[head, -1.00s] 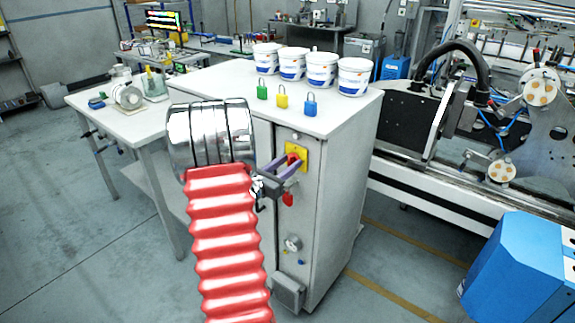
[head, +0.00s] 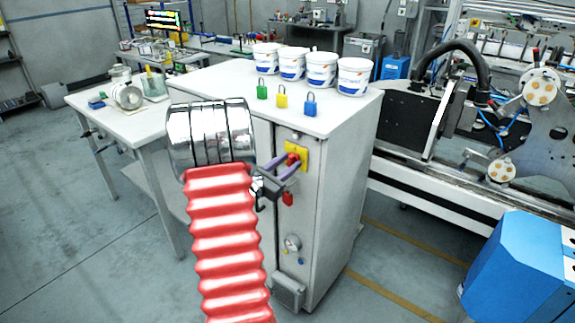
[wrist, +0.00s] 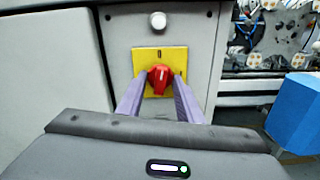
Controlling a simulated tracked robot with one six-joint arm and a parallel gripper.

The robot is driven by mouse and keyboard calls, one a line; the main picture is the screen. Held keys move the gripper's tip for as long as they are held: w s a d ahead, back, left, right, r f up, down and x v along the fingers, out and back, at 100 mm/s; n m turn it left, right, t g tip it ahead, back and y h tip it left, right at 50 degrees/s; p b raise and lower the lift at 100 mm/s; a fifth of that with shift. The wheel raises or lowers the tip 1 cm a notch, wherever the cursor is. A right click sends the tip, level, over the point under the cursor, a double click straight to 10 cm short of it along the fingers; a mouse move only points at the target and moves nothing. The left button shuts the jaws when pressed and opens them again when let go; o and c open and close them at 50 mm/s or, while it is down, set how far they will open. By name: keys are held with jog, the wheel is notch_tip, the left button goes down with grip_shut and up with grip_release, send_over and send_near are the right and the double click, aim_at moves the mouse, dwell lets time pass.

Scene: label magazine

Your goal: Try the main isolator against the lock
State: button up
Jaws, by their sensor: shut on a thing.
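The main isolator is a red rotary handle (head: 292,158) on a yellow plate (head: 303,151), high on the front of the grey cabinet. In the wrist view the red handle (wrist: 160,74) sits in the middle of the yellow plate (wrist: 140,60). My gripper (head: 293,164) has its two purple fingers on either side of the handle and is shut on it; the fingertips also show in the wrist view (wrist: 159,86). A red padlock-like body (head: 288,199) hangs below the isolator. Its shackle and how it is attached are hidden.
The grey cabinet (head: 335,190) carries several white tubs and green (head: 262,89), yellow (head: 282,95) and blue (head: 310,103) padlocks on top. A gauge (head: 292,243) sits lower on its front. A blue machine housing (head: 525,270) stands at right; open floor lies at left.

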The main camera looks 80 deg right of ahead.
jog(key=o, duration=1)
jog(key=shift+o, duration=0.2)
jog(key=shift+w, duration=0.1)
jog(key=v, duration=1.3)
jog(key=shift+w+a, duration=0.15)
jog(key=shift+a, duration=0.2)
jog(key=shift+f, duration=0.15)
